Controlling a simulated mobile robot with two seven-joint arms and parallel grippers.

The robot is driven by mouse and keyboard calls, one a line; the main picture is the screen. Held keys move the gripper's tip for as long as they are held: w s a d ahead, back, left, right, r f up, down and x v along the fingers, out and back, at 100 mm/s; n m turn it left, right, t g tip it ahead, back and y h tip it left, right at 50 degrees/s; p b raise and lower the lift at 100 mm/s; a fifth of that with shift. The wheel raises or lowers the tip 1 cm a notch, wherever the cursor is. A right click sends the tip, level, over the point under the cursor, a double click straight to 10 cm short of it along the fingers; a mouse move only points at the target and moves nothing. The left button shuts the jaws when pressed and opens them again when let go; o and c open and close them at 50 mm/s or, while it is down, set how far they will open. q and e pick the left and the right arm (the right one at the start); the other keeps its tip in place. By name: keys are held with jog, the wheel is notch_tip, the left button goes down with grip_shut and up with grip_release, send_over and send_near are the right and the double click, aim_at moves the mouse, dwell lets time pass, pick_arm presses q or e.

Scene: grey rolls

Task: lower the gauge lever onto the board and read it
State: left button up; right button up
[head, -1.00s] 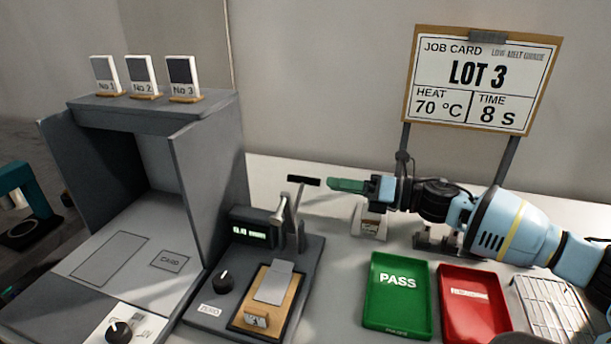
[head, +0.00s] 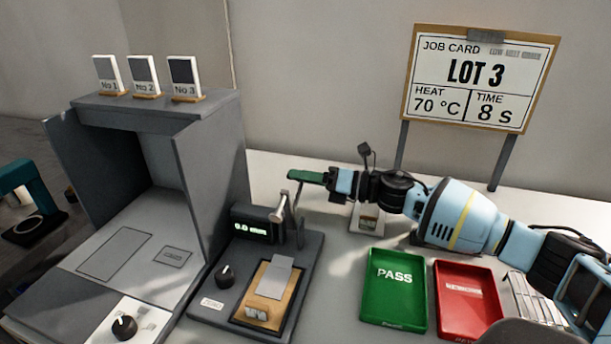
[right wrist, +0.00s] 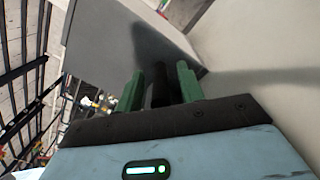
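The gauge (head: 305,268) is a dark grey unit with a knob and a green display (head: 252,227) that looks like 0.0 mm. Its metal lever (head: 296,208) stands raised, well above the board (head: 245,316), a tan block with a grey plate on it. My right gripper (head: 306,176) is at the lever's top, its green fingers hiding the black handle in the head view. In the right wrist view the handle (right wrist: 160,86) lies between the two fingers (right wrist: 158,88), with a narrow gap on each side. My left gripper is out of view.
A grey hooded booth (head: 205,185) stands left of the gauge, with several numbered cards on top. A green PASS tray (head: 395,318) and a red tray (head: 466,318) lie to the right, beside a wire rack (head: 530,300). A job card (head: 480,85) stands behind, reading LOT 3, 70 °C, 8 s.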

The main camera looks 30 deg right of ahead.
grip_shut()
dwell(0.3)
